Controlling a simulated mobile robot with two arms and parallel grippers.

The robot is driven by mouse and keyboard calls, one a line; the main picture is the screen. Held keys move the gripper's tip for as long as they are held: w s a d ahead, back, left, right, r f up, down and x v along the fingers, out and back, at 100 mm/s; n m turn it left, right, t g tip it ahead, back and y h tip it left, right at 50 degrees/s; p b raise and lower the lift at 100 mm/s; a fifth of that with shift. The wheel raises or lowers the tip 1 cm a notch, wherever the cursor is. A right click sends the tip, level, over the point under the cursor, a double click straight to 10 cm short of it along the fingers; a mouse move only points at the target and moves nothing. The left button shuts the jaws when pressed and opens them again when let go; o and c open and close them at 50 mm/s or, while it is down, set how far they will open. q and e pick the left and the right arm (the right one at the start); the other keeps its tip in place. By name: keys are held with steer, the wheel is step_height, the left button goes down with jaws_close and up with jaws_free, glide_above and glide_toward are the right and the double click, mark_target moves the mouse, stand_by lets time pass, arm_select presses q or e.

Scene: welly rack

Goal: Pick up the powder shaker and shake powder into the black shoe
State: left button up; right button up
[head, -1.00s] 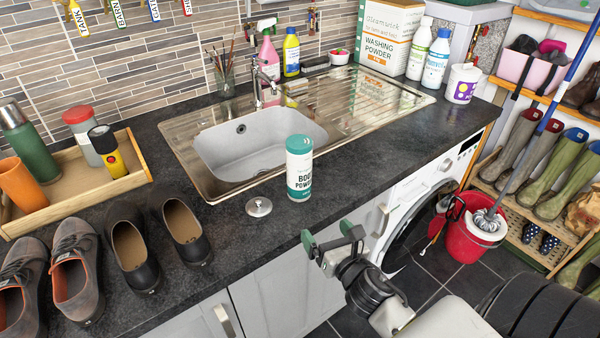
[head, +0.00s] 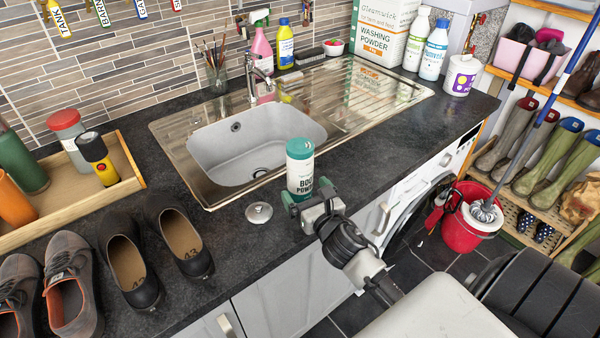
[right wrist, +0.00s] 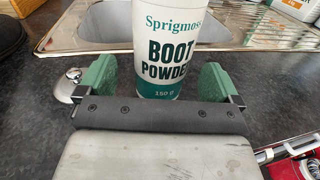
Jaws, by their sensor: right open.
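The powder shaker (head: 300,167) is a white and green boot powder bottle standing upright on the dark worktop in front of the sink. It also shows in the right wrist view (right wrist: 166,50). My right gripper (head: 314,201) is open, with its green fingertips (right wrist: 160,85) on either side of the shaker's lower part; I cannot tell whether they touch it. My left gripper is not in view.
The sink (head: 255,150) lies behind the shaker. Grey trainers (head: 70,285) stand left of the black shoes. A wooden tray (head: 128,165) holds a torch and flasks. Bottles and a washing powder box (head: 385,32) stand at the back. A red bucket (head: 462,235) is on the floor at right.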

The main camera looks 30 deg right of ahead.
mark_target(300, 180)
steer(key=shift+w+d+r+p, duration=0.1)
steer(key=shift+w+d+p, duration=0.1)
steer(key=shift+w, duration=0.8)
steer(key=shift+w+d+r+p, duration=0.1)
steer(key=shift+w+d+p, duration=0.05)
steer(key=shift+w, duration=0.8)
steer(key=c, duration=1.2)
steer(key=shift+o, duration=0.2)
steer(key=shift+r, duration=0.1)
